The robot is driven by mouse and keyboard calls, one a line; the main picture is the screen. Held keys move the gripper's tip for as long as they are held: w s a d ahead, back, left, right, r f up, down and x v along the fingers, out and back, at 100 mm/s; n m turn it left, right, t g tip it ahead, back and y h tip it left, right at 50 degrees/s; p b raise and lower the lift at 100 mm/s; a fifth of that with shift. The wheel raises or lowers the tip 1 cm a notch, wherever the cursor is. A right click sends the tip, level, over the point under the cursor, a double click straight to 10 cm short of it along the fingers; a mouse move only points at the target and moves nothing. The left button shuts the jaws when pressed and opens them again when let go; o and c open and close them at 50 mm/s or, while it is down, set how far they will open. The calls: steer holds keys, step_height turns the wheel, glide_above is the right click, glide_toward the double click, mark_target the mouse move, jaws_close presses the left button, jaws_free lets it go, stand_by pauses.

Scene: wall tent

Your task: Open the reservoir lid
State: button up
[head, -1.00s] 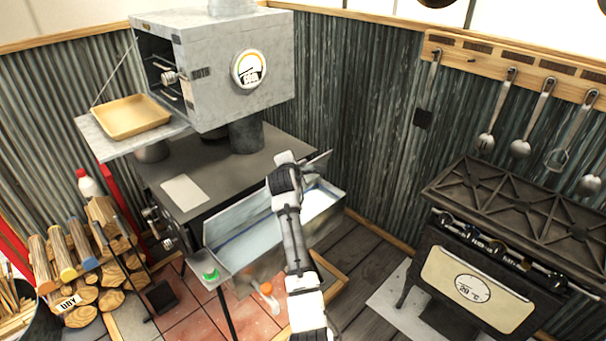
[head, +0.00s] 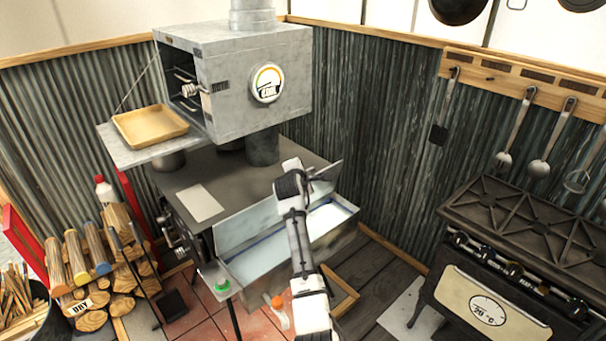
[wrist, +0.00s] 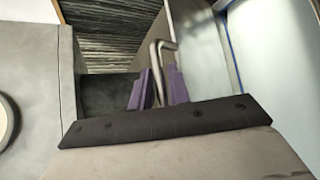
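The reservoir (head: 292,262) is a long metal tank on the right side of the black stove. Its lid (head: 245,224) is tilted up steeply along the stove side, and the pale blue inside shows below it. My gripper (head: 314,178) is at the far part of the raised lid. In the wrist view the purple fingers (wrist: 160,88) stand close on both sides of a bent metal handle (wrist: 160,50), shut on it. The lid face (wrist: 198,48) and the open reservoir (wrist: 282,50) are to the right. The fingertips are small and partly hidden in the head view.
A metal oven box (head: 235,90) stands on the stove top (head: 235,175). A tray (head: 150,126) rests on its open door. A black range (head: 510,250) stands at the right. Firewood (head: 100,270) is stacked at the left. Wooden floor lies between reservoir and range.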

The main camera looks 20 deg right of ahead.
steer(key=b+v, duration=0.3)
steer(key=v, duration=1.1)
steer(key=shift+w, duration=0.1)
